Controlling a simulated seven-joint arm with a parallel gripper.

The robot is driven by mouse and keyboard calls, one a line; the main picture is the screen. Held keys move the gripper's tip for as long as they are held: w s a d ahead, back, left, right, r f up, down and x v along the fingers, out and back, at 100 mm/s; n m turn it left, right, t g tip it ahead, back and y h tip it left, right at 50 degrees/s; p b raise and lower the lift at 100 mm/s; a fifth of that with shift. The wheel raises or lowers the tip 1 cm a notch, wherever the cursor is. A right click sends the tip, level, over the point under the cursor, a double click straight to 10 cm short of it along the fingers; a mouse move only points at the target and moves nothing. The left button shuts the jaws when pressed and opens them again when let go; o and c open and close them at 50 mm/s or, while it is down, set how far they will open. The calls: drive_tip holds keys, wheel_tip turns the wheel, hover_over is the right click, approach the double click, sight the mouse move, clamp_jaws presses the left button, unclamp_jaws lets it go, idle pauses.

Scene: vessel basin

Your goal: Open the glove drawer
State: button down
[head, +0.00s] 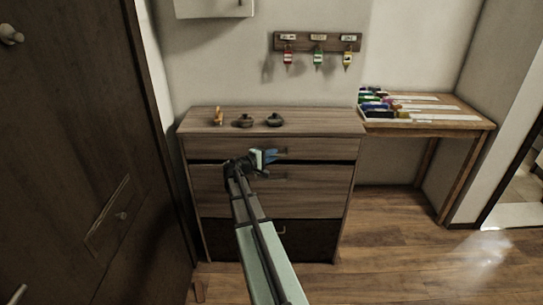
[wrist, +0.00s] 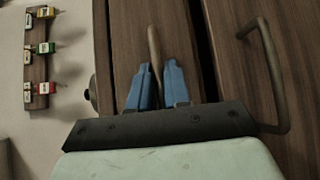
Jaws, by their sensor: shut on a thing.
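A wooden chest of drawers (head: 215,149) stands against the wall; no label on its drawers can be read. My gripper (head: 281,154) is at the front of its top drawer (head: 320,150). In the wrist view, the blue fingers of my gripper (wrist: 158,65) are on either side of the top drawer's bar handle (wrist: 154,42) and shut on it. The lower part of that handle is hidden between the fingers. A dark gap shows under the top drawer; I cannot tell whether the drawer stands out at all.
A second bar handle (wrist: 272,75) is on the drawer below. Small items, including an orange one (head: 219,116), stand on the chest top. A key rack (head: 317,42) hangs above. A side table (head: 430,112) stands right, a dark door (head: 85,150) left. Floor on the right is clear.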

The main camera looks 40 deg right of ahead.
drive_tip(key=s+a, duration=1)
drive_tip(key=shift+s+a, duration=0.15)
drive_tip(key=c, duration=1.2)
unclamp_jaws()
drive_tip(key=a, duration=0.4)
drive_tip(key=a+r, duration=0.1)
drive_tip(key=a, duration=0.4)
drive_tip(key=a+r, duration=0.1)
drive_tip(key=a, duration=0.3)
drive_tip(key=shift+a, duration=0.35)
